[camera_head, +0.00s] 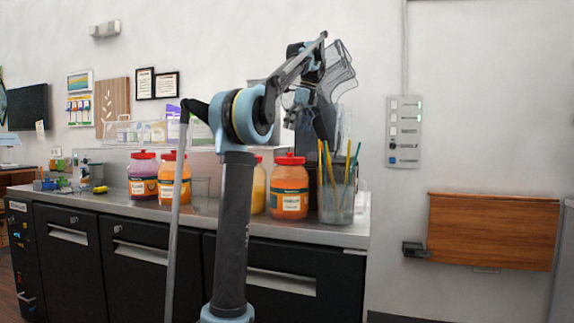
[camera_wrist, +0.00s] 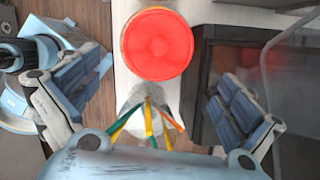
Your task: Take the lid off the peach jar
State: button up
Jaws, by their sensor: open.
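An orange jar (camera_head: 290,202) with a red lid (camera_head: 290,159) stands upright on the metal counter, beside the straw cup; it looks like the peach jar, though its label is too small to read. The lid is on it. In the wrist view a round red lid (camera_wrist: 156,44) shows from above at the top centre, beyond my fingers. My gripper (camera_wrist: 150,100) is open and empty, its two padded fingers spread wide left and right. In the head view my gripper (camera_head: 318,118) hangs above the jar and cup, apart from the lid.
A clear cup (camera_head: 336,206) of coloured straws stands right of the orange jar, below my gripper. A purple jar (camera_head: 143,188), another orange jar (camera_head: 167,190) and a yellow jar (camera_head: 258,195), partly hidden by my arm, stand leftward. The counter's right edge (camera_head: 362,225) is close.

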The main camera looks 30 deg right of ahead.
aim_at(290, 159)
jog(key=shift+x, duration=4.7)
jog(key=shift+w+a, duration=0.1)
jog(key=shift+a, duration=0.1)
jog(key=shift+r, duration=0.1)
jog(key=c, duration=1.3)
jog(key=shift+c, duration=0.2)
